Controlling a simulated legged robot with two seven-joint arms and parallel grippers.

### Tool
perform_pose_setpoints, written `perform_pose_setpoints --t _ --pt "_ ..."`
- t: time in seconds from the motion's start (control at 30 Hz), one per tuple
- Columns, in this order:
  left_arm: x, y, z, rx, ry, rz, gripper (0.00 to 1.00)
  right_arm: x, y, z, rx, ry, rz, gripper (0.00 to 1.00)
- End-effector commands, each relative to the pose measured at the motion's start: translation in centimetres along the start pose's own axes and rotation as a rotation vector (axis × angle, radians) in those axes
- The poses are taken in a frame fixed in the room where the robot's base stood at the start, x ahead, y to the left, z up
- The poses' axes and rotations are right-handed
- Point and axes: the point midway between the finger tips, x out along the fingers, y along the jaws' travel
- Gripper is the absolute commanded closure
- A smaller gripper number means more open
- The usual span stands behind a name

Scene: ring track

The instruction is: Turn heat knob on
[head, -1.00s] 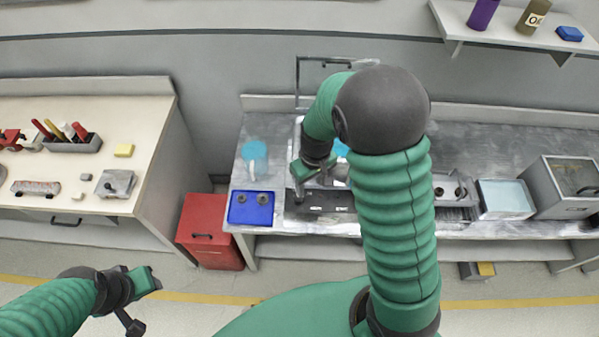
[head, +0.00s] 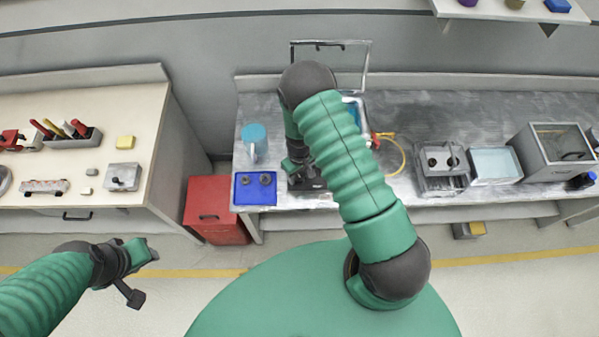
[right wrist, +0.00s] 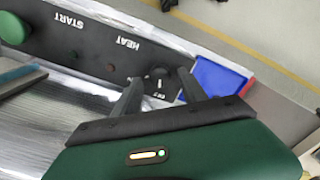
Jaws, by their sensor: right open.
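The heat knob (right wrist: 158,74) is a small black dial with a white mark on the dark control panel (right wrist: 85,38), near the word HEAT, in the right wrist view. My right gripper (right wrist: 161,77) is open, with its dark fingers one on each side of the knob. I cannot tell whether they touch it. In the head view my right gripper (head: 297,170) is over the panel's left part, and my arm hides much of the area. My left gripper (head: 138,270) hangs over the floor at lower left, apart from everything; its jaw state is unclear.
A blue tray (head: 255,197) with two small dark parts lies left of the panel and also shows in the right wrist view (right wrist: 218,76). A green start button (right wrist: 13,28) is on the panel. A red cabinet (head: 215,225) stands below left.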

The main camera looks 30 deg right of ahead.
Motion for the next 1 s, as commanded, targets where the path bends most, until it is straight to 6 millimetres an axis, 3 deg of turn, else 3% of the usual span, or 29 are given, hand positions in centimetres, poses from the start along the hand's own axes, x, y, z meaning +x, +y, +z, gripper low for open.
perform_pose_setpoints --t 0.3,0.7,1.0 --pt "-0.1 -0.02 -0.01 -0.001 0.0 0.0 0.64 0.6 0.13 0.0 0.001 0.0 -0.002 0.5" --pt "-0.09 -0.01 -0.01 0.0 0.0 0.0 0.64 0.56 0.21 -0.05 0.001 0.001 0.0 1.0" --pt "0.02 -0.01 0.02 0.0 0.0 0.0 0.64 0.52 0.22 -0.09 0.015 0.003 0.0 1.0"
